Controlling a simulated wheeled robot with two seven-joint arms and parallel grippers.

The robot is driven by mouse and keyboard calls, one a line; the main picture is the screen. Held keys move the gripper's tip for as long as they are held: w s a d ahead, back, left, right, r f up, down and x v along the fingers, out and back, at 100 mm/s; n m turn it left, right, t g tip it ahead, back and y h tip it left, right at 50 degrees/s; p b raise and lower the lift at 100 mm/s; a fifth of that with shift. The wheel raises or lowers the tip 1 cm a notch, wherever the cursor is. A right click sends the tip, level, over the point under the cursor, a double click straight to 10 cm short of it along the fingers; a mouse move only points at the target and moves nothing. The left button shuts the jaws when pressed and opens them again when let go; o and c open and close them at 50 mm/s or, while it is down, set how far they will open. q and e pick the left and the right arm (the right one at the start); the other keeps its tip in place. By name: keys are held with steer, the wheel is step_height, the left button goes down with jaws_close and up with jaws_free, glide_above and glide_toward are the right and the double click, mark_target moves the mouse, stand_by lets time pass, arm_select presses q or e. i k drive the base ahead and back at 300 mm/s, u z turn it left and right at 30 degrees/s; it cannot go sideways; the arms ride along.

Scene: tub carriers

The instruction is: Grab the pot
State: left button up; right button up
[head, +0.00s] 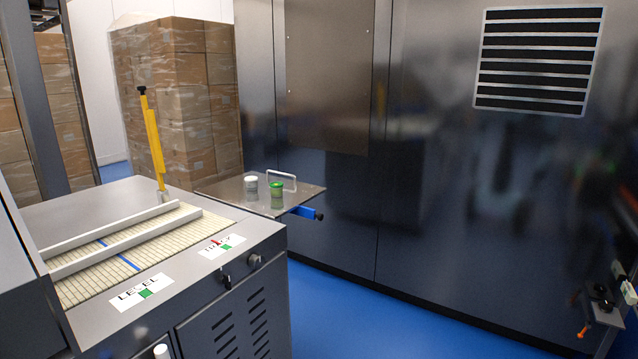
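Two small pots stand upright on a metal shelf (225,189) in the head view, left of the middle. One is a grey pot with a white lid (251,187). The other, to its right and a little nearer, is a green pot with a green lid (276,195). The two stand close together with a small gap. Which one the task means, I cannot tell. Neither of my grippers shows in the head view, and nothing touches the pots.
A grey machine with a slatted conveyor (150,252), white guide rails and a yellow post (153,135) stands at left. A metal handle (282,174) rises behind the pots. A large steel cabinet (440,190) fills the right. Wrapped cartons (178,90) stand behind. Blue floor (345,310) is clear in front.

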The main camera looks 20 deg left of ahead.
mark_target(251, 185)
steer(key=z, duration=0.15)
steer(key=i, duration=2.45)
steer(key=u, duration=2)
